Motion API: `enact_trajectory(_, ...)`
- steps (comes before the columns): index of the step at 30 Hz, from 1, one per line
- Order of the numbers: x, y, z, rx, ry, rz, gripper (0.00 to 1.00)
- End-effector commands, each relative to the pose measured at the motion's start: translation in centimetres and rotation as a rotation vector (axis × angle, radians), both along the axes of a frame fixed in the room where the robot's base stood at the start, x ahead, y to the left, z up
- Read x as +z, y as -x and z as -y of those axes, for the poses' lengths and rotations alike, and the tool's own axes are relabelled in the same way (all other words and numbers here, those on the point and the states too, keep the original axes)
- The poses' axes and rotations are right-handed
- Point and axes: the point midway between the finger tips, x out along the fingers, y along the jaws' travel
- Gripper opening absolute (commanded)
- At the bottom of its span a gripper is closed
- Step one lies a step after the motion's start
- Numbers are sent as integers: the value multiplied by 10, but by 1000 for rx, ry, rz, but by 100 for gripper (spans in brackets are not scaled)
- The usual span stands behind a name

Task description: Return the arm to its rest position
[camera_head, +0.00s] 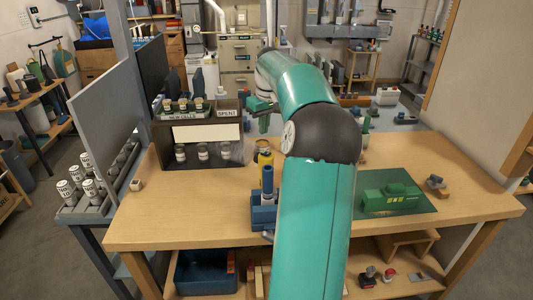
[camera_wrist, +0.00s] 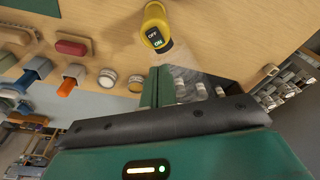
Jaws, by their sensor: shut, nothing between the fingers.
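My teal arm (camera_head: 308,235) reaches up and forward over the wooden workbench (camera_head: 420,150) and bends at a dark elbow. My green gripper (camera_head: 264,122) hangs over the bench, left of the upper arm, pointing down. In the wrist view, its two fingers (camera_wrist: 158,75) are together with nothing between them. The fingers are apart from the yellow cylinder (camera_wrist: 154,25), which has a black OFF/ON label. That yellow cylinder (camera_head: 264,152) stands on the bench below my gripper in the head view, partly hidden by my arm.
A dark rack (camera_head: 180,131) with jars and a SPENT label stands at the back left. A blue holder (camera_head: 264,214) is close left of my arm. A green device (camera_head: 390,196) lies on a green mat (camera_head: 425,206) at right. A grey panel (camera_head: 104,110) borders the left.

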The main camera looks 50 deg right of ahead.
Motion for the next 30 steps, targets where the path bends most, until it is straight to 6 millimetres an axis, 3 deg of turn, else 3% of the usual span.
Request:
enact_trajectory(16,0,-1,-1,2,0,0,0)
enact_trajectory(19,4,-7,-13,15,10,-3,0)
enact_trajectory(23,16,-27,-63,58,47,-16,0)
enact_trajectory(27,32,-43,-144,116,104,-21,0)
enact_trajectory(30,40,-43,-201,148,141,-11,0)
